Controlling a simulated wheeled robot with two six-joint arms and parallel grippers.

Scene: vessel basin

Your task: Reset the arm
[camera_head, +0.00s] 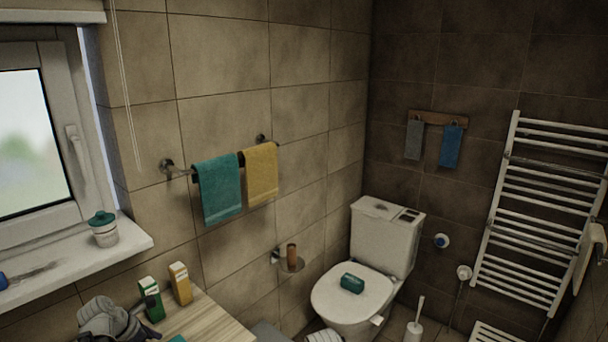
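A grey and black jointed shape at the lower left edge looks like my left gripper (128,326), low over the left end of the wooden counter (215,322). It is cut off by the bottom of the picture, and its fingers are too dark and small to read as open or shut. I see nothing held in it. A green and white box (151,299) and a yellow box (180,283) stand upright just right of it. My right gripper is not in view.
Teal (218,188) and yellow (261,174) towels hang on a wall rail. A towel radiator (540,215) is at right.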

